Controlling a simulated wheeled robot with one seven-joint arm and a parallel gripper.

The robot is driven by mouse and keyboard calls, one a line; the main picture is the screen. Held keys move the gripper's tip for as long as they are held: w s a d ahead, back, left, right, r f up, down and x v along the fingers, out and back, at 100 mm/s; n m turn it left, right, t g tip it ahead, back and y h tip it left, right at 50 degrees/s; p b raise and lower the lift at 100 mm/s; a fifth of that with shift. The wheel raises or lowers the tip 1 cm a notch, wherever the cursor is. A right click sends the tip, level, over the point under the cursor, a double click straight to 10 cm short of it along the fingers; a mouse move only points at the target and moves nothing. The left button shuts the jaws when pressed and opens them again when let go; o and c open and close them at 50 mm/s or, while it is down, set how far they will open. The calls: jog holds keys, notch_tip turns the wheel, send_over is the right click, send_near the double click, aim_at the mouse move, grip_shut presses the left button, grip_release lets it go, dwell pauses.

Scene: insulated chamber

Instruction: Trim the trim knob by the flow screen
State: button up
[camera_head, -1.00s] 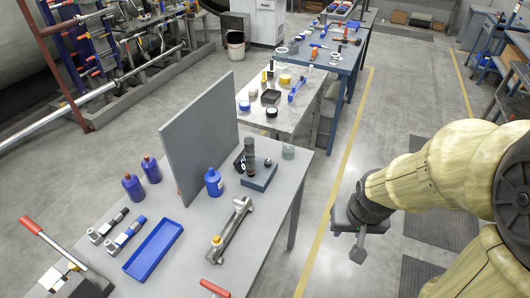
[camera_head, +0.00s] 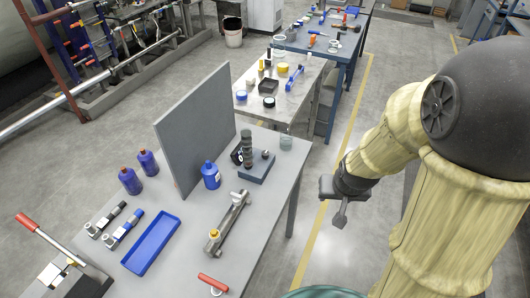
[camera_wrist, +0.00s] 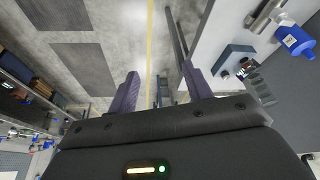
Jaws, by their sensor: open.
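An upright grey panel (camera_head: 192,130) stands on the near grey table; I cannot tell whether it is the flow screen. Just right of it, a blue-grey block (camera_head: 257,167) carries a dark ribbed upright part (camera_head: 247,148), a black round piece (camera_head: 237,156) at its left, and a small knob-like piece (camera_head: 265,154). Which one is the trim knob is not clear. The block also shows in the wrist view (camera_wrist: 236,58). My gripper (camera_head: 338,205) hangs over the floor right of the table, apart from the block. In the wrist view its fingers (camera_wrist: 161,88) are spread with nothing between them.
The table also holds a blue bottle (camera_head: 211,176), a metal fixture (camera_head: 229,222), a blue tray (camera_head: 151,243), a clear jar (camera_head: 286,142) and a red-handled tool (camera_head: 213,282). More cluttered tables stand behind. The floor by the yellow line (camera_head: 318,238) is clear.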

jog(key=w+a+f+t+p, duration=0.15)
jog(key=w+f, duration=0.25)
jog(key=w, duration=0.5)
jog(key=w+a+f+n+t+y+p, duration=0.5)
jog(key=w+a+f+t, duration=0.1)
jog(key=a, duration=0.6)
jog(key=shift+w+f+t+y, duration=0.35)
jog(key=shift+w+f+y, duration=0.05)
jog(key=shift+w+f, duration=0.55)
jog(key=shift+w, duration=0.1)
